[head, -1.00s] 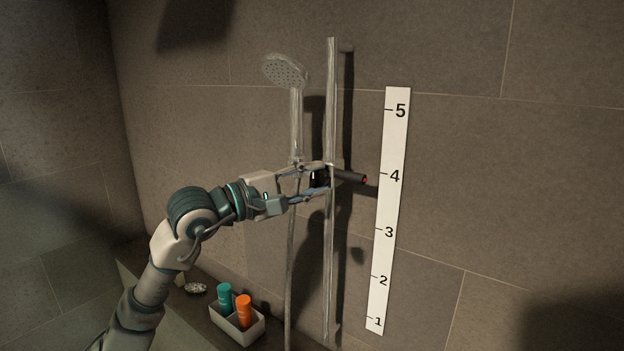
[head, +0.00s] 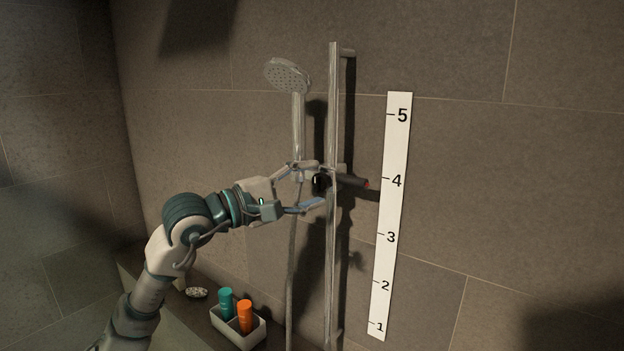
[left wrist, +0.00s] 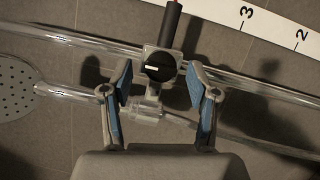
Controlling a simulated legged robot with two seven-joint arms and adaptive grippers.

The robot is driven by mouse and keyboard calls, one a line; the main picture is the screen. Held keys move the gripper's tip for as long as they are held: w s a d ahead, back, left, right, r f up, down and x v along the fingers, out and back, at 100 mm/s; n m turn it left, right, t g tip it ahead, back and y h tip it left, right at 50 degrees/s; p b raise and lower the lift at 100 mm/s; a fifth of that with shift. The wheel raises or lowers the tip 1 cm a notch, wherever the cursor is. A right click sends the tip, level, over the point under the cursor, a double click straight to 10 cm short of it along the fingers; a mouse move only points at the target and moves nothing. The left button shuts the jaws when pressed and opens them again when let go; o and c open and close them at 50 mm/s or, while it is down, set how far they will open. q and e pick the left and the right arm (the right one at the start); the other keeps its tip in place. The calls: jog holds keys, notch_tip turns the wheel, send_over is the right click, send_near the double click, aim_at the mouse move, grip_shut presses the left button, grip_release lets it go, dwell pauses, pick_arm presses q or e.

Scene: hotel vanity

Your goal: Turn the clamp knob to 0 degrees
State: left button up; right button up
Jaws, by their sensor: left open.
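The clamp knob (head: 319,184) is a round black knob on the slider of the vertical shower rail (head: 333,250). In the left wrist view the knob (left wrist: 158,67) faces me and carries a short white mark that lies roughly across the picture. A dark pointer with a red tip (head: 356,182) sticks out from the slider towards the 4 on the scale. My left gripper (head: 313,185) is open at the knob. In the left wrist view its fingers (left wrist: 162,90) stand wide on either side of the knob, apart from it. My right gripper is not in view.
A hand shower (head: 287,75) sits in the slider's holder, its hose hanging below. A white scale strip (head: 391,215) numbered 1 to 5 is on the tiled wall. A caddy (head: 250,340) with a teal and an orange bottle stands on the ledge.

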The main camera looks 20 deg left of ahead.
pick_arm(q)
jog(key=r+v, duration=0.1)
jog(key=v, duration=1)
jog(key=shift+a+f, duration=0.25)
jog(key=shift+f, duration=0.1)
jog(key=shift+d, duration=0.2)
jog(key=shift+a, duration=0.1)
